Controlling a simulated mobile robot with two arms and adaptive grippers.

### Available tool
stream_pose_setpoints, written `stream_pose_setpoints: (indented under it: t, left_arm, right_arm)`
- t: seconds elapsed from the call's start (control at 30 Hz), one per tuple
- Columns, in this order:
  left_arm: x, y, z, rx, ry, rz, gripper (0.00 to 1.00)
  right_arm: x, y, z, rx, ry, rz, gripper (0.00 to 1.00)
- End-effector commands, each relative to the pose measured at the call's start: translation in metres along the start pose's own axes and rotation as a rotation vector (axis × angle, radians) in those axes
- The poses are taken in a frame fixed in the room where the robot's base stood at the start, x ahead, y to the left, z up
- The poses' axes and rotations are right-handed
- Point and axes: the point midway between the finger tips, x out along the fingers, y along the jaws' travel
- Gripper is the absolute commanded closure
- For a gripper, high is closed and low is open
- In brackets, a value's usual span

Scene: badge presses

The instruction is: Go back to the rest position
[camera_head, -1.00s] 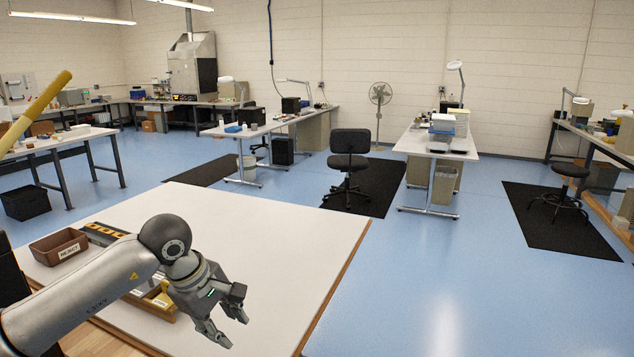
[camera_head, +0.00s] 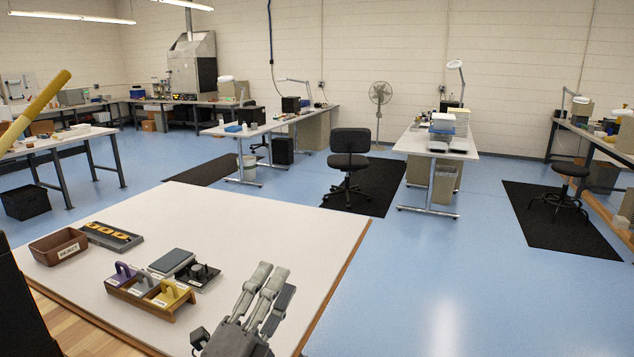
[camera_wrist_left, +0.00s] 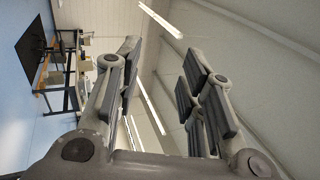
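My left gripper (camera_head: 271,276) stands at the bottom middle of the head view, above the near right part of the white table (camera_head: 290,215). Its fingers point up and away from me. In the left wrist view the two fingers (camera_wrist_left: 160,62) stand apart with nothing between them; behind them are the wall and ceiling lights. The left arm behind the gripper is out of the head view. My right gripper is in neither view.
On the table are a brown reject bin (camera_head: 58,247), a dark tray with yellow pieces (camera_head: 110,236), a wooden holder with purple, grey and yellow items (camera_head: 150,300), a grey block (camera_head: 172,262) and a black press-like device (camera_head: 198,277). The table's right part is clear.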

Motion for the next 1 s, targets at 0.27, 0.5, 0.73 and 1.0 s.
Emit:
stream_pose_setpoints:
  t: [0.27, 0.5, 0.73, 1.0]
  left_arm:
    - [-0.122, 0.116, 0.074, -0.632, -0.597, 0.415, 0.64]
    - [-0.272, 0.185, 0.058, -1.021, -1.076, 0.759, 0.64]
    - [-0.375, 0.196, 0.018, -1.209, -1.395, 0.995, 0.64]
    - [-0.421, 0.233, -0.001, -1.259, -1.533, 1.109, 0.64]
  right_arm:
    - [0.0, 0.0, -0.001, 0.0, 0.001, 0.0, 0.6]
    - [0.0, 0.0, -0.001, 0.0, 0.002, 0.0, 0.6]
    - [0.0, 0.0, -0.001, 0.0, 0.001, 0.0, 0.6]
    - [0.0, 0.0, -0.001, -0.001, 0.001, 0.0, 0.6]
